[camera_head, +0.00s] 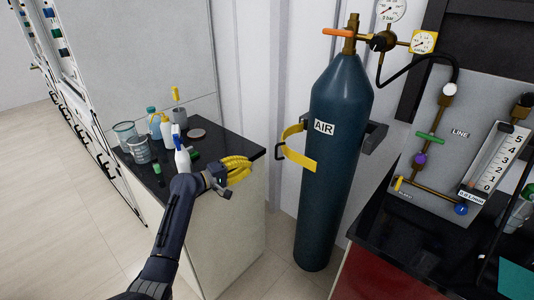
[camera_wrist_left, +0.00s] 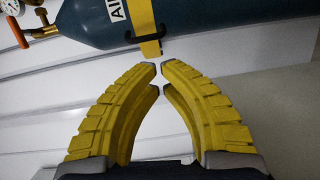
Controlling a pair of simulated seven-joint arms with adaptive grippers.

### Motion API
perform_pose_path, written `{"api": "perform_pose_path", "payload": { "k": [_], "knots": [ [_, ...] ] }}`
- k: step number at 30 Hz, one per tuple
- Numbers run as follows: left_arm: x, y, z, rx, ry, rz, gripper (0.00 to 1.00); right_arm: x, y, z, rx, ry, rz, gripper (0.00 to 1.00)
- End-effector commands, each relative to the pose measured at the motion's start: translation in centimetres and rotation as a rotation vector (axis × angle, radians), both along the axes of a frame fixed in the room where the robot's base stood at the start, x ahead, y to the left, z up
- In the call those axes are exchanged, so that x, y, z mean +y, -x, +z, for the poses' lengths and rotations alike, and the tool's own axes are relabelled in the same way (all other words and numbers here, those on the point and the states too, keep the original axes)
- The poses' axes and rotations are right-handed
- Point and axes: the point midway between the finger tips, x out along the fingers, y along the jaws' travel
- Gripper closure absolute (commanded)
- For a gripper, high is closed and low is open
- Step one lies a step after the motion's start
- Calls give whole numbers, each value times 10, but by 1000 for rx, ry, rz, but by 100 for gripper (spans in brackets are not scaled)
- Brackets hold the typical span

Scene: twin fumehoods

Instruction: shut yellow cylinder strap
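The yellow strap (camera_head: 300,161) is at the left side of the dark teal AIR cylinder (camera_head: 336,190). It bows out from the cylinder, with a black handle (camera_head: 278,151) at its outer left. Whether its end touches the cylinder is unclear. In the left wrist view the strap (camera_wrist_left: 143,20) crosses the cylinder (camera_wrist_left: 215,20), with the black handle (camera_wrist_left: 130,37) beside it. My left gripper (camera_head: 250,166) is left of the strap and apart from it. Its yellow fingers (camera_wrist_left: 159,67) have their tips nearly together, with nothing between them. My right gripper is not in view.
A black counter (camera_head: 226,143) at left holds beakers (camera_head: 139,150) and bottles (camera_head: 167,131) behind my left arm. A gas panel (camera_head: 440,150) stands on the right counter. A regulator with gauges (camera_head: 383,41) and a black hose tops the cylinder. A wall bracket (camera_head: 374,136) is behind it.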

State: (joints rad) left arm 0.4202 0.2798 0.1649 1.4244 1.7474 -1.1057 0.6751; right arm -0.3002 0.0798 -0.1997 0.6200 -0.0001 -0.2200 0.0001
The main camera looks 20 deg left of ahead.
Motion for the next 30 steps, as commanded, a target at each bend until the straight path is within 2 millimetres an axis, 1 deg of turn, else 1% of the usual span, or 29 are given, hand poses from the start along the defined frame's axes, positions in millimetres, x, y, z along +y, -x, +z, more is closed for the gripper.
{"api": "perform_pose_path", "payload": {
  "k": [1,3,6,11,21,25,30],
  "knots": [
    [3,-4,6,0,27,3,100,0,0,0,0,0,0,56],
    [5,-8,13,-2,55,5,100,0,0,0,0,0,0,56],
    [2,-15,16,-3,72,7,100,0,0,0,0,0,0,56],
    [-11,-31,16,-3,74,6,100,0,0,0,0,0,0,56],
    [-41,-69,15,-2,70,6,100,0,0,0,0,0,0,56],
    [-48,-79,15,-3,69,7,100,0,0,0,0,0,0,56],
    [-54,-85,14,-2,67,7,100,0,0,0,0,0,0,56]
  ]
}}
